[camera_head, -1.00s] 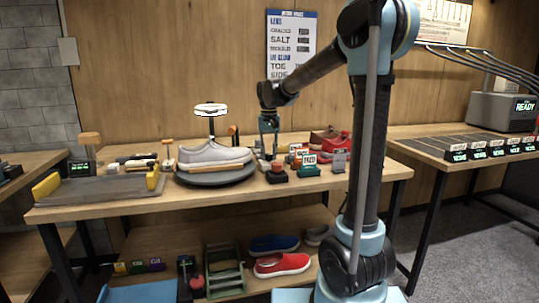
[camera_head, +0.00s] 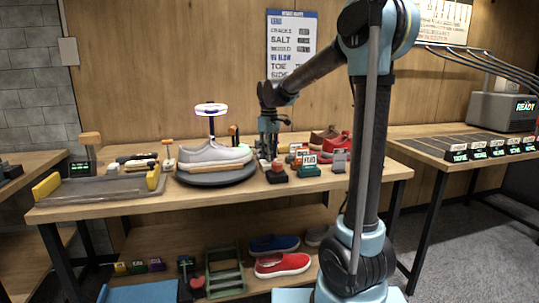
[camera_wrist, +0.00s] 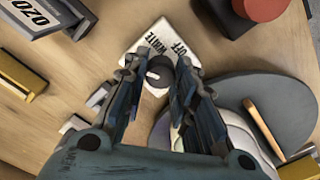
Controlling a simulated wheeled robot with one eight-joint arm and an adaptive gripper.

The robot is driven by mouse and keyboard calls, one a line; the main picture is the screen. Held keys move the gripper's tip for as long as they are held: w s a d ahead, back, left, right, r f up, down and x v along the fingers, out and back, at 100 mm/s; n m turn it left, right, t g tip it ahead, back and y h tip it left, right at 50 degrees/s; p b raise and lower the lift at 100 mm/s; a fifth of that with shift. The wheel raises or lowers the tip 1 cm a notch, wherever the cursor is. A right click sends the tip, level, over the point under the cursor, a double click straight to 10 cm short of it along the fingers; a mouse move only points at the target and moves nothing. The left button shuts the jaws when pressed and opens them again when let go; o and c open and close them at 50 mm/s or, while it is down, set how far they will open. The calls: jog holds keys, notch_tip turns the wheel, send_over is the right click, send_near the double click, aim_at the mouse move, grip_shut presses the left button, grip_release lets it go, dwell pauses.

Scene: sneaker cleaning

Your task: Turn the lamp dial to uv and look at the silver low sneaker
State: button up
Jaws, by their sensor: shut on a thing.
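The lamp dial is a dark round knob (camera_wrist: 158,76) on a white plate (camera_wrist: 150,45) in the wrist view. The plate's words OFF and WHITE are readable; other markings are hidden by the fingers. My gripper (camera_wrist: 162,68) is shut on the knob, one finger on each side. In the head view my gripper (camera_head: 267,154) is right of the turntable.
A red-topped button (camera_head: 277,167) and small labelled blocks (camera_head: 307,165) stand close right of my gripper. Red and brown shoes (camera_head: 335,143) sit behind them. A tray (camera_head: 100,190) lies at the bench's left. More shoes (camera_head: 280,264) are on the lower shelf.

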jog(key=shift+w+r+n, duration=0.1)
jog(key=shift+w+n, duration=0.1)
jog(key=shift+n, duration=0.3)
jog(key=o, duration=1.1)
jog(key=shift+c, duration=0.2)
jog(key=shift+s, duration=0.1)
notch_tip(320, 180, up, 12)
jog(key=shift+d, duration=0.15)
